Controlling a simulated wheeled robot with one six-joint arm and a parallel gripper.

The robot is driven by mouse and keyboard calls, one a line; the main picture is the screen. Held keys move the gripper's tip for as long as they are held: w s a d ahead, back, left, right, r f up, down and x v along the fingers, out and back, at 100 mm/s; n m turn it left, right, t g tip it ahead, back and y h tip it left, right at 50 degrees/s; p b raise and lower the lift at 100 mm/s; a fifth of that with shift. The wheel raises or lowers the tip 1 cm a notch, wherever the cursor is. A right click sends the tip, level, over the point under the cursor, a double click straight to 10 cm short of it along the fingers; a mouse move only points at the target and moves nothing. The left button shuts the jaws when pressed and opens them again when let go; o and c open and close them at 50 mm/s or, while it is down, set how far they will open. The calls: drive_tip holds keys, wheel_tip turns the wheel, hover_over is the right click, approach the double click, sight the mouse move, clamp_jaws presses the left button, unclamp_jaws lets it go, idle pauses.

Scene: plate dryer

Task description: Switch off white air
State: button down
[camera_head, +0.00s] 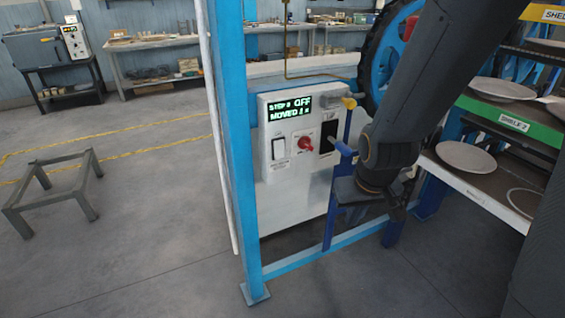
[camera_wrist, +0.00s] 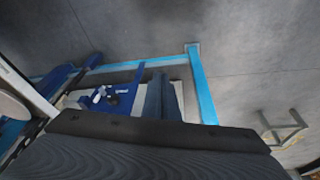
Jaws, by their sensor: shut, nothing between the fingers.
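A white control box (camera_head: 318,205) stands in the blue frame. On its front are a white rocker switch (camera_head: 279,148), a red knob (camera_head: 305,143) and a black switch panel (camera_head: 328,132). Their small labels are too small to read. A yellow-ended handle (camera_head: 349,102) and a blue-ended handle (camera_head: 343,149) stick out at the box's right. My gripper (camera_head: 398,207) hangs to the right of the box, apart from the rocker switch; its fingers (camera_wrist: 160,90) are shut and empty in the wrist view.
A blue post (camera_head: 238,150) rises left of the box. Shelves with plates (camera_head: 467,157) stand at the right, close to my arm. A large black wheel (camera_head: 385,45) is behind my arm. A low metal stand (camera_head: 55,190) is on the left floor, with clear floor around it.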

drive_tip(key=w+a+f+n+t+y, duration=0.25)
drive_tip(key=w+t, duration=0.25)
drive_tip(key=w, duration=0.4)
drive_tip(key=w+a+r+n+t+y, duration=0.1)
drive_tip(key=w+a+r+t+y, duration=0.2)
drive_tip(key=a+t, duration=0.3)
drive_tip(key=shift+a+r+y, duration=0.25)
drive_tip(key=shift+a+y, duration=0.2)
drive_tip(key=shift+a, duration=0.1)
drive_tip(key=shift+w, duration=0.1)
approach(279, 149)
drive_tip(key=w+a+f, duration=0.3)
drive_tip(key=w+f, duration=0.2)
drive_tip(key=shift+d+p, duration=0.15)
drive_tip(key=shift+p, duration=0.3)
